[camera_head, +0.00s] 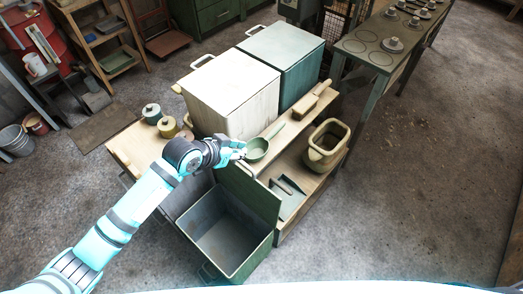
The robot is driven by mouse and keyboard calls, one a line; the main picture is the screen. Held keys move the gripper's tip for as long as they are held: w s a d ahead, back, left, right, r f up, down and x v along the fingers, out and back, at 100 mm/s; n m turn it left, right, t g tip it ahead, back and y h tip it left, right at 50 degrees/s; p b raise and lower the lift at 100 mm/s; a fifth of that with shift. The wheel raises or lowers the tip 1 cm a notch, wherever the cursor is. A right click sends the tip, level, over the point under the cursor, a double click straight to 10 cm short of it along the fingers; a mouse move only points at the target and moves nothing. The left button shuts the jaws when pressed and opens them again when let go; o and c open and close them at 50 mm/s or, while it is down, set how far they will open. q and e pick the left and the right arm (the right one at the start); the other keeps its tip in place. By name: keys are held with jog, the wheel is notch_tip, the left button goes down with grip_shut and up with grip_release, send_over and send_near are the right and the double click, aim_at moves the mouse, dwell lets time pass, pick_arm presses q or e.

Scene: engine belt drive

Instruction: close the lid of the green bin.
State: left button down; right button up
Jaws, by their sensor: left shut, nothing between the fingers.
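The green bin (262,256) stands on the floor in front of the wooden bench, its top open and its grey inside showing. Its green lid (250,192) is raised, standing up along the bin's bench side. My left arm reaches in from the lower left. My left gripper (241,149) is shut and empty, above the upper left edge of the lid and beside a green ladle. I cannot tell whether it touches either one. My right gripper is not in view.
A cream box (232,92) and a teal box (286,62) stand on the bench. The floor at right is clear.

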pick_arm(q)
jog(key=x, duration=1)
jog(key=s+a+p, duration=0.1)
jog(key=s+a, duration=0.2)
jog(key=shift+f, duration=0.1)
jog(key=shift+w, duration=0.1)
